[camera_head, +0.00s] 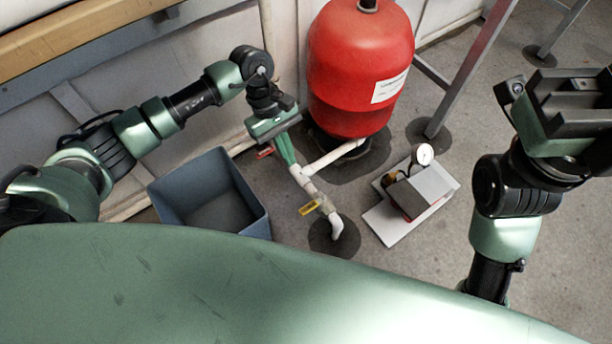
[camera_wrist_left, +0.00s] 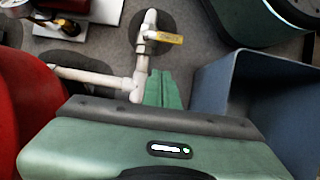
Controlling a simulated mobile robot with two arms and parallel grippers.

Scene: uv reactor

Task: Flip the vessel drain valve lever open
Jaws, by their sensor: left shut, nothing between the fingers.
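The red vessel (camera_head: 360,70) stands by the wall, and its side shows at the left of the left wrist view (camera_wrist_left: 35,110). A white drain pipe (camera_head: 335,158) runs from its base to a tee and on to a downturned outlet. A yellow valve lever (camera_head: 309,208) sits near that outlet; in the left wrist view (camera_wrist_left: 165,38) it lies crosswise to the pipe. My left gripper (camera_head: 289,160) is shut and empty, its green fingers beside the tee, apart from the yellow lever. It also shows in the left wrist view (camera_wrist_left: 163,88). My right gripper (camera_head: 570,90) is raised at the right; its finger gap is unclear.
A blue-grey open bin (camera_head: 210,195) stands left of the pipes. A pump unit with a gauge (camera_head: 415,190) sits right of the outlet. A red handle (camera_head: 265,152) shows left of my left gripper. A metal leg (camera_head: 465,70) stands behind. Floor beyond the pump is clear.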

